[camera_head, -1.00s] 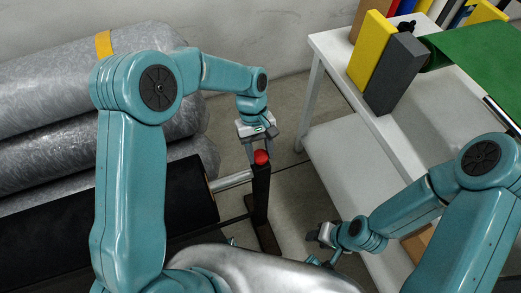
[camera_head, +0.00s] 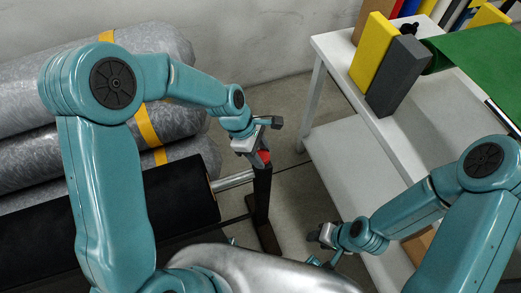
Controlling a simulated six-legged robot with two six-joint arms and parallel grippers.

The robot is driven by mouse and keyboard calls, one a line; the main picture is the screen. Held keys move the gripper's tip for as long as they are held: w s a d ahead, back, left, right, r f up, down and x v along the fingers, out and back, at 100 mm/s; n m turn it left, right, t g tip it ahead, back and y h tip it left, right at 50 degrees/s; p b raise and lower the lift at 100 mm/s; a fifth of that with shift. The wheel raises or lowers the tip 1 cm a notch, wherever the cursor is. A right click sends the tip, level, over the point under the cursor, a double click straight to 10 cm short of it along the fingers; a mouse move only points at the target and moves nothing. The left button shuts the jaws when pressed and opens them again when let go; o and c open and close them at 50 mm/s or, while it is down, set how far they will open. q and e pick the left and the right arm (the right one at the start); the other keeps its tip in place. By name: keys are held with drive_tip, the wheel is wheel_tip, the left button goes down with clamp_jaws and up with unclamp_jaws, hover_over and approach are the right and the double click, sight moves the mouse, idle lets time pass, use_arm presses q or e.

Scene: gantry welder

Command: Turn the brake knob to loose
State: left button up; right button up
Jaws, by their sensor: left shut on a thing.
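The red brake knob (camera_head: 264,155) sits on top of a dark upright post (camera_head: 262,195) at the end of the black roll's metal shaft. My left gripper (camera_head: 259,155) is at the knob from above and shut on it; the fingers and wrist hide much of the knob. My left wrist is tilted and turned. My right gripper (camera_head: 318,238) hangs low at the lower middle, away from the knob; its finger opening does not show clearly.
A black roll (camera_head: 180,200) on a metal shaft (camera_head: 234,180) lies left of the post. Grey wrapped rolls (camera_head: 120,60) are stacked behind. A white table (camera_head: 335,50) at the right carries a yellow block (camera_head: 372,50), a grey block (camera_head: 398,75) and green sheet (camera_head: 485,50). Floor between is clear.

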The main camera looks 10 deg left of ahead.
use_arm(q)
drive_tip(key=n+p, duration=0.1)
drive_tip(key=n+t, duration=0.1)
drive_tip(key=n, duration=0.1)
drive_tip(key=shift+r+p, duration=0.25)
drive_tip(key=shift+p, duration=0.1)
drive_tip(key=shift+f+n+t+p, duration=0.1)
drive_tip(key=shift+n+t+p, duration=0.45)
drive_tip(key=shift+n, duration=0.35)
drive_tip(key=shift+f, duration=0.1)
drive_tip(key=o, duration=1)
drive_tip(key=shift+s, duration=0.1)
drive_tip(key=p+v, duration=0.1)
drive_tip(key=v, duration=0.7)
drive_tip(key=p+v, duration=0.1)
drive_tip(key=v, duration=0.7)
drive_tip(key=shift+d+r, duration=0.15)
drive_tip(key=shift+r, duration=0.1)
